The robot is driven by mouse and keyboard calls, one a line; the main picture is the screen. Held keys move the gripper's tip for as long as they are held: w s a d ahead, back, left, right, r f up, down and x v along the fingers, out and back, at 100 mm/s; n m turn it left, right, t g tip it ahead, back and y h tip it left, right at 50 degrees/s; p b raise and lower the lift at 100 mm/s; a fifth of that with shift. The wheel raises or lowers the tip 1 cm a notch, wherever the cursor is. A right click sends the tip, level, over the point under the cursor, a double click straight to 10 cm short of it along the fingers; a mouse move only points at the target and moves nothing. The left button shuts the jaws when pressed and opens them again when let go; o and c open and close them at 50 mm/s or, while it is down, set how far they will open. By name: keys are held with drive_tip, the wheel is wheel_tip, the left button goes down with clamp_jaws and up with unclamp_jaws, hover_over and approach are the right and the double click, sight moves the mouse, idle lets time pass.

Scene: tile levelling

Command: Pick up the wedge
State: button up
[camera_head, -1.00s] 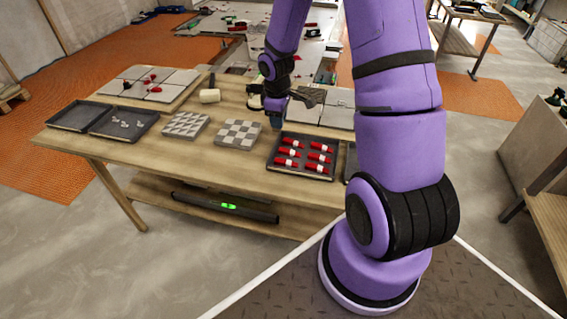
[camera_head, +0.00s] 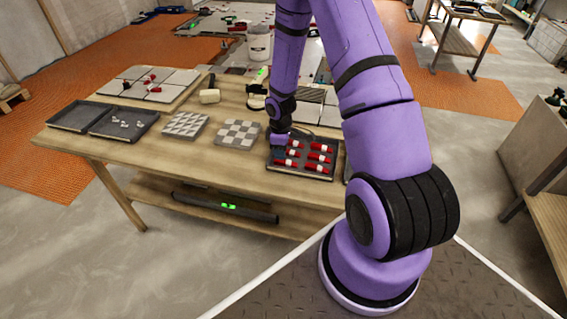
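Several red wedges with white bands lie in two columns in a dark tray (camera_head: 334,176) on the wooden table; a front-left one (camera_head: 286,163) and a front-right one (camera_head: 314,168) show clearly. My gripper (camera_head: 277,144) is at the tray's back-left corner, close to the back-left wedge (camera_head: 293,144). I cannot tell whether it touches that wedge. The fingers are too small and hidden to show whether they are open or shut.
Left of the tray are two checkered tile stacks (camera_head: 238,133) (camera_head: 185,125), and a dark tray of small white pieces (camera_head: 125,124). A mallet (camera_head: 210,95) lies behind them. White tiles (camera_head: 175,80) cover the back left. A spirit level (camera_head: 228,206) lies on the lower shelf.

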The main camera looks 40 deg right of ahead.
sight(286, 162)
drive_tip(key=shift+w+f, duration=0.15)
drive_tip(key=shift+f, duration=1.05)
drive_tip(key=shift+w+f, duration=0.1)
drive_tip(key=shift+f, duration=1.05)
drive_tip(key=c, duration=0.6)
drive_tip(key=shift+r, duration=0.1)
